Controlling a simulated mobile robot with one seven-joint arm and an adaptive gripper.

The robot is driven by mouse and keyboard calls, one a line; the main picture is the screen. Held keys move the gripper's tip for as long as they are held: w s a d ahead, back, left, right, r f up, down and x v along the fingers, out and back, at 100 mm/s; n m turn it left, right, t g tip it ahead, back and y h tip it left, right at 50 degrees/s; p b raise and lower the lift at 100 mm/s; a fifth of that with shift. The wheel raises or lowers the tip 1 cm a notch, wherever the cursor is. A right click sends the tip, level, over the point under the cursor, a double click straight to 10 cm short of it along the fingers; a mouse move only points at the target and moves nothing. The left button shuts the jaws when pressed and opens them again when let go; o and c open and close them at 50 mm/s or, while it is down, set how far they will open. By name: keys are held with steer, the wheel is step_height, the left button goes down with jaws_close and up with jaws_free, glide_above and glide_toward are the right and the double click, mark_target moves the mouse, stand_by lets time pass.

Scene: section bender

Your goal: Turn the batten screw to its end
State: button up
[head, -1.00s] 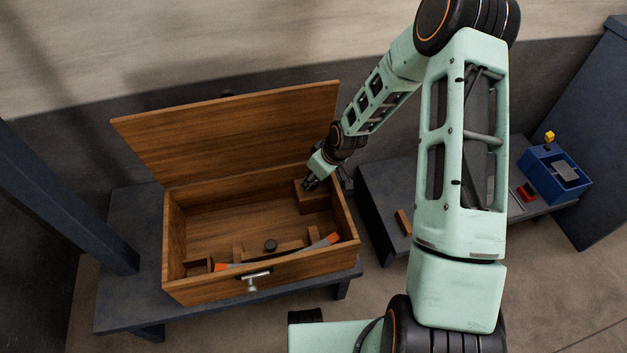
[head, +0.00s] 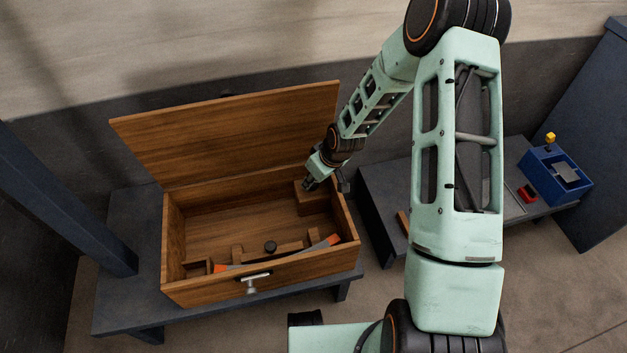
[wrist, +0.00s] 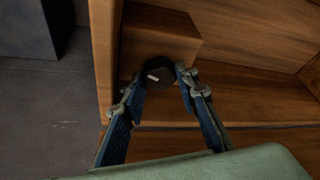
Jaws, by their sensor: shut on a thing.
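A dark knob with a pale mark (wrist: 156,77) sits at a wooden block (wrist: 165,32) in a corner of the open wooden chest. I take it for the batten screw, but I cannot be sure. My gripper (wrist: 158,80) has one finger on each side of the knob and is shut on it. In the head view my gripper (head: 309,184) reaches into the chest's back right corner, beside the block (head: 318,196), and hides the knob there. Another dark round knob (head: 270,246) shows near the chest's front wall.
The chest (head: 200,292) stands on a dark bench (head: 117,300) with its lid (head: 235,130) up. Inside lie wooden pieces and a strip with orange ends (head: 328,242). A T-handle (head: 252,284) is on its front. A blue box (head: 555,175) stands on the right bench.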

steer(key=m, duration=0.1)
steer(key=m+h+b, duration=0.1)
steer(key=m+t+b, duration=0.1)
steer(key=shift+s+a+f+m, duration=0.1)
steer(key=shift+a+m, duration=0.15)
steer(key=shift+m, duration=0.15)
steer(key=m, duration=0.1)
steer(key=m+h, duration=0.1)
steer(key=m, duration=0.1)
steer(key=m+h+p, duration=0.1)
steer(key=shift+r+m, duration=0.25)
steer(key=shift+m, duration=0.05)
steer(key=m+h+p, duration=0.1)
steer(key=m+p, duration=0.1)
steer(key=m+h+p, duration=0.1)
steer(key=m+p, duration=0.1)
steer(key=m, duration=0.1)
steer(key=shift+a+p, duration=0.15)
steer(key=shift+p, duration=0.2)
steer(key=shift+f+m+g+h+p, duration=0.1)
steer(key=shift+m+g+h+p, duration=0.25)
steer(key=shift+m, duration=0.6)
steer(key=shift+f+m+g+h+p, duration=0.15)
steer(key=shift+m+g+p, duration=0.3)
steer(key=shift+m, duration=0.5)
steer(key=shift+r, duration=0.1)
steer(key=o, duration=0.9)
steer(key=shift+r, duration=0.1)
